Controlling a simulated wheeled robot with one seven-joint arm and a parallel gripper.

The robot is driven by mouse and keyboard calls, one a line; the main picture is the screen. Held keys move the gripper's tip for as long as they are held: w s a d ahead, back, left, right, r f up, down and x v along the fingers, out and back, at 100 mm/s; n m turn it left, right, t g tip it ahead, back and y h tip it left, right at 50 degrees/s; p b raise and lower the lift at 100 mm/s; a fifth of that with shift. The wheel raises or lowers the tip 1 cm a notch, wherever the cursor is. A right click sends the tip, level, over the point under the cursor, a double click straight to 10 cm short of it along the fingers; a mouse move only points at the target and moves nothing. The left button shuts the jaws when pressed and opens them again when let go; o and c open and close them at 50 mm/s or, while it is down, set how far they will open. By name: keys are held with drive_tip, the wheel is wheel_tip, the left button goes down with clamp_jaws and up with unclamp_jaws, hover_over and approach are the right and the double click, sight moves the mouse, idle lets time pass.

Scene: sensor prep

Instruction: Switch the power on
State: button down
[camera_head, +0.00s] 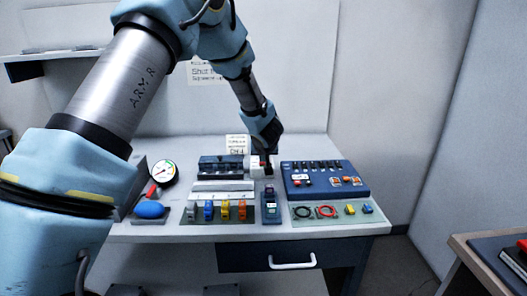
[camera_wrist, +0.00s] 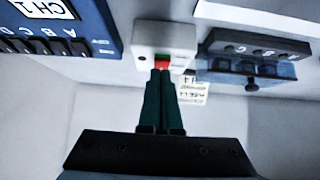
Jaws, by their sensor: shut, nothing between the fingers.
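A small white switch box (camera_head: 255,167) stands in the middle of the table, between the dark blue rack and the blue panel. In the wrist view the white switch box (camera_wrist: 164,42) shows a red part (camera_wrist: 162,63) on its face, partly hidden by my fingertips. My gripper (camera_head: 266,168) is shut and empty. In the wrist view my gripper's fingertips (camera_wrist: 161,75) are together right at the red part. They seem to touch it, but I cannot tell for sure. The switch's position cannot be read.
A blue panel (camera_head: 325,180) stands close to the right of the box. A dark blue rack (camera_head: 221,167) stands to its left. In front are several coloured connectors, a dark handheld device (camera_head: 271,205), and a mat with cable loops. A round gauge (camera_head: 163,172) and blue bulb (camera_head: 150,209) are at left.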

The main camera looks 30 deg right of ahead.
drive_tip(key=shift+f, duration=0.4)
drive_tip(key=shift+f+b, duration=0.4)
drive_tip(key=shift+b, duration=0.55)
drive_tip(key=f+t+b, duration=0.1)
drive_tip(key=b, duration=0.3)
drive_tip(key=shift+s+h, duration=0.1)
drive_tip(key=shift+h, duration=0.2)
drive_tip(key=shift+r+p, duration=0.5)
drive_tip(key=shift+p, duration=0.05)
drive_tip(key=shift+r, duration=0.1)
drive_tip(key=shift+r+p, duration=0.65)
drive_tip(key=shift+p, duration=0.35)
